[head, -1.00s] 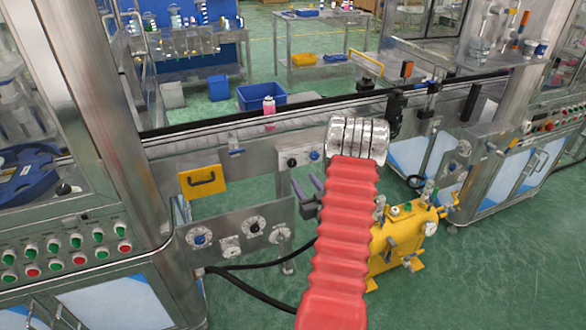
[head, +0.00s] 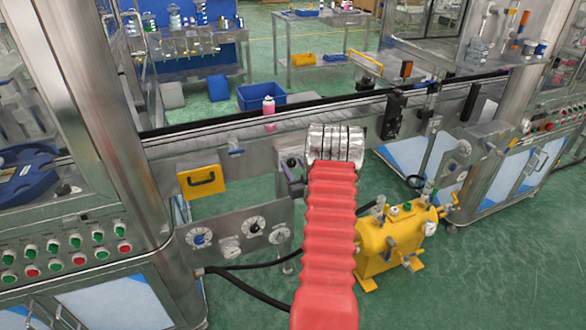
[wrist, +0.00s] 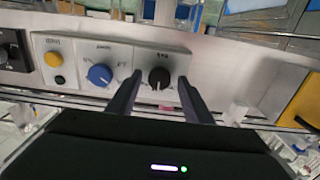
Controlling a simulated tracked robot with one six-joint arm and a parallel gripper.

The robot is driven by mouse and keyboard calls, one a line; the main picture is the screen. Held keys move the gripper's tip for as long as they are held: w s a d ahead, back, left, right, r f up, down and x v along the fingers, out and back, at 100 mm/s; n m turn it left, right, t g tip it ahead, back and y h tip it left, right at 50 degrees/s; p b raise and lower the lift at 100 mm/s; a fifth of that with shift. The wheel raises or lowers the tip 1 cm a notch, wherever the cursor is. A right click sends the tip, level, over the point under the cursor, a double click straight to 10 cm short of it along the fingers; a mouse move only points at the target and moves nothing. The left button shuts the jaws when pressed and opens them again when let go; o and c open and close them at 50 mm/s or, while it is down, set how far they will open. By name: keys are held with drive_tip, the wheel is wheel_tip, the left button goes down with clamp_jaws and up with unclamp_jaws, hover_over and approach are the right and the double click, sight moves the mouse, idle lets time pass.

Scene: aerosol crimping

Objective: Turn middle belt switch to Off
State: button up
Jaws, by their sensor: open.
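A grey switch panel on the conveyor's side carries a black knob (wrist: 159,77) and a blue knob (wrist: 99,75) in the wrist view. Its labels are too small to read, so I cannot tell which is the middle belt switch. My gripper (wrist: 158,82) is open. Its two dark fingers point at the panel, one on each side of the black knob in the picture; I cannot tell whether they touch it. In the head view the black knob (head: 291,162) shows just left of my wrist, which hides the blue knob.
A yellow button (wrist: 54,60) and a dark control box (wrist: 14,50) sit farther along the panel in the wrist view. A yellow plate with a handle (head: 202,181) is left of the switches. Dials (head: 254,225) are below, and a yellow tank (head: 392,240) stands right of my arm.

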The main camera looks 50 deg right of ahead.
drive_tip(key=shift+c, duration=0.4)
drive_tip(key=c, duration=0.9)
drive_tip(key=shift+a, duration=0.25)
drive_tip(key=shift+c, duration=0.4)
drive_tip(key=shift+d, duration=0.1)
drive_tip(key=shift+n, duration=0.3)
drive_tip(key=shift+w, duration=0.1)
drive_tip(key=n, duration=0.9)
drive_tip(key=shift+w+n, duration=0.15)
drive_tip(key=shift+n, duration=0.15)
drive_tip(key=shift+a+f, duration=0.1)
drive_tip(key=shift+a, duration=0.1)
